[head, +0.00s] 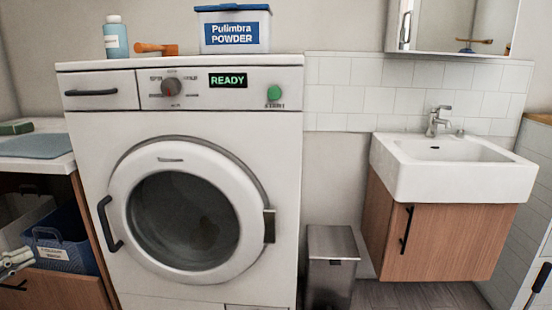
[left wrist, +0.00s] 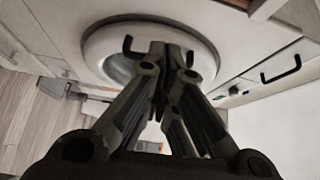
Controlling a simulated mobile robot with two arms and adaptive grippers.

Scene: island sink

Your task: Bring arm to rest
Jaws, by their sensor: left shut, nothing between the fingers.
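My left gripper (head: 14,262) shows at the left edge of the head view, in front of the basket area left of the washing machine (head: 225,130). In the left wrist view its fingers (left wrist: 168,52) are together with nothing between them. The washing machine's round door (head: 150,180) is closed, and its display reads READY. The door also shows in the left wrist view (left wrist: 100,48), beyond the fingertips. My right gripper is not in view.
A blue basket (head: 82,258) stands on the left, under a counter with a blue-grey cloth (head: 38,146). A powder box (head: 234,30) and bottle (head: 116,38) stand on the machine. A bin (head: 331,262) stands between machine and sink (head: 455,180).

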